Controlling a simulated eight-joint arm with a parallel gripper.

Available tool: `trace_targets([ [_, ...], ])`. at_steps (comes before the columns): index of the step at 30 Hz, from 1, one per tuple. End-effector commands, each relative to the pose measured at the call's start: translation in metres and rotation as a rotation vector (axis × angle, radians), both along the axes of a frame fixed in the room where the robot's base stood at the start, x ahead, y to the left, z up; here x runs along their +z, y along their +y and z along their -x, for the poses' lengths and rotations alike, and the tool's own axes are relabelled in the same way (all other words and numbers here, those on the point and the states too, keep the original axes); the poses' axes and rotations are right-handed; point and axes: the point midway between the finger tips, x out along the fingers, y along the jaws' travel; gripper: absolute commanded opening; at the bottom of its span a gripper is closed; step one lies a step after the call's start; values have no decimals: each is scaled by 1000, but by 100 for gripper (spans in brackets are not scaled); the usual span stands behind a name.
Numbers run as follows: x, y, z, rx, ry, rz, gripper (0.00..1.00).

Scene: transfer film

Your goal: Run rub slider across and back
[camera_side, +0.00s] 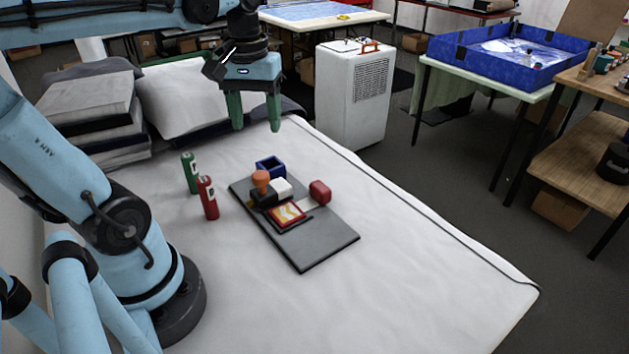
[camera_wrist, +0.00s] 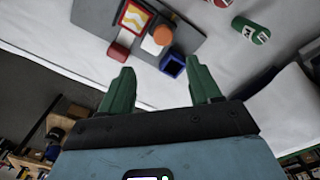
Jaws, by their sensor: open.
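My gripper (camera_side: 255,118) hangs open and empty above the far end of the bed, behind and above the dark grey board (camera_side: 318,246). Its green fingers stand apart in the wrist view (camera_wrist: 162,86). On the board is a red-framed patch with a yellow and white pattern (camera_side: 286,213). Beside it stand an orange knob (camera_side: 262,180) on a dark base, a white block (camera_side: 282,187) and a red rounded block (camera_side: 320,191). The wrist view shows the orange knob (camera_wrist: 163,35) and red block (camera_wrist: 117,51) too. I cannot tell for certain which piece is the rub slider.
A blue open box (camera_side: 270,167) sits at the board's far end. A green bottle (camera_side: 190,172) and a red bottle (camera_side: 208,197) stand left of the board. Pillows (camera_side: 180,98) lie behind. The white sheet (camera_side: 420,290) is clear on the right.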

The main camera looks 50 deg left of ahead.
Motion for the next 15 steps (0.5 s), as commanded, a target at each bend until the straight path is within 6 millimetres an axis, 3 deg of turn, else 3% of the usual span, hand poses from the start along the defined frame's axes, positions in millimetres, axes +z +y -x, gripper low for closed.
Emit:
trace_targets([
  [5, -2, 5, 3, 40, 30, 12, 63],
  [15, -45, 4, 2, 36, 27, 11, 63],
])
